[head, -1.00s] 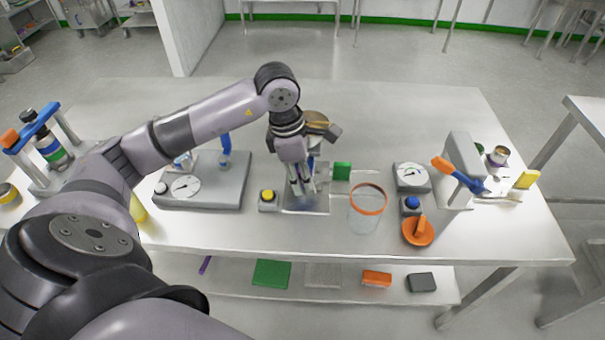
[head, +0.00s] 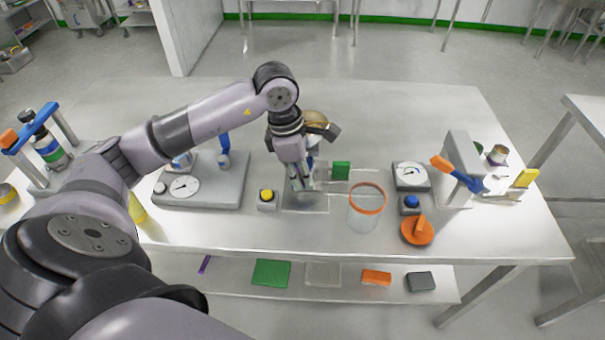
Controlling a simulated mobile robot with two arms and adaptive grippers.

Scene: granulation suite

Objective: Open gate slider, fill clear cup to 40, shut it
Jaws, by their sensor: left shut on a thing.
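A clear cup with an orange rim (head: 366,213) stands upright on the table, right of my left gripper. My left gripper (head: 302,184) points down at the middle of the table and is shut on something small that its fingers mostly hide. A hopper-like vessel with a brown top (head: 316,118) stands behind my left wrist and is partly hidden by it. A green block (head: 341,171) sits just right of the fingers; I cannot tell whether it belongs to the gate slider. The slider itself cannot be made out clearly. My right gripper is not in view.
A dial scale (head: 411,175) and a blue button (head: 409,204) stand right of the cup, with an orange knobbed disc (head: 417,231) in front. A grey stand with a blue-orange lever (head: 459,150) is further right. A yellow button (head: 267,197) and large dial scale (head: 232,186) are left.

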